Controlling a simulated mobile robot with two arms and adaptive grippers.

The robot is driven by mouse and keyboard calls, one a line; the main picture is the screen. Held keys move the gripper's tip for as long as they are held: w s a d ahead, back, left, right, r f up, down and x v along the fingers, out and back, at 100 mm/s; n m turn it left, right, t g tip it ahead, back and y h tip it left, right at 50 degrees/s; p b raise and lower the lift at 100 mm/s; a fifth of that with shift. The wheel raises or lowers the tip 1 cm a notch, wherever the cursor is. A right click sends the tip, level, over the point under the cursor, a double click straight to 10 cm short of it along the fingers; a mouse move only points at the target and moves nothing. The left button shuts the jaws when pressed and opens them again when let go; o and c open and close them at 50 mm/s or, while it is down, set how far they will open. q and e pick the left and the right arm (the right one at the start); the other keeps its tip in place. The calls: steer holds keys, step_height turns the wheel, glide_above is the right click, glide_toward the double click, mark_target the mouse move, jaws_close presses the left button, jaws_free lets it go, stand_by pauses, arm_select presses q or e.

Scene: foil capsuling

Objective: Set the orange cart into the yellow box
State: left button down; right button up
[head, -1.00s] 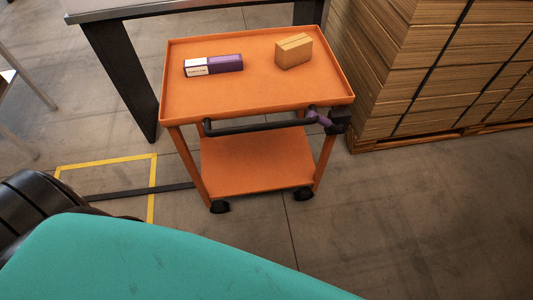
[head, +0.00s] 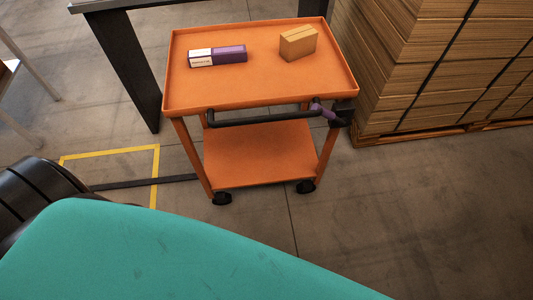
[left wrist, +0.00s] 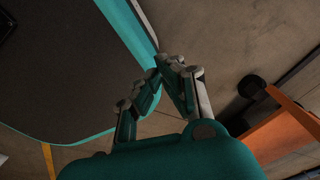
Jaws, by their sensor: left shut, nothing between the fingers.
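The orange cart (head: 262,83) stands upright on the floor, with a black handle bar (head: 260,118) on its near side. The yellow box (head: 110,153) is a yellow outline on the floor to the left of the cart. The cart stands outside it. My teal body hides the outline's near part. In the left wrist view, my left gripper (left wrist: 165,64) is shut and empty. Part of the cart (left wrist: 285,125) shows at the right there, apart from the fingers, and a yellow line (left wrist: 49,160) shows at lower left. My right gripper is not in view.
A purple-and-white box (head: 217,55) and a small cardboard box (head: 298,43) lie on the cart's top. A table with a dark leg (head: 132,75) stands behind left. Strapped cardboard stacks (head: 430,70) on a pallet stand at right. The floor at lower right is clear.

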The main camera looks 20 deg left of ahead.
mark_target(262, 119)
arm_select(q)
steer(key=c, duration=2)
jaws_free()
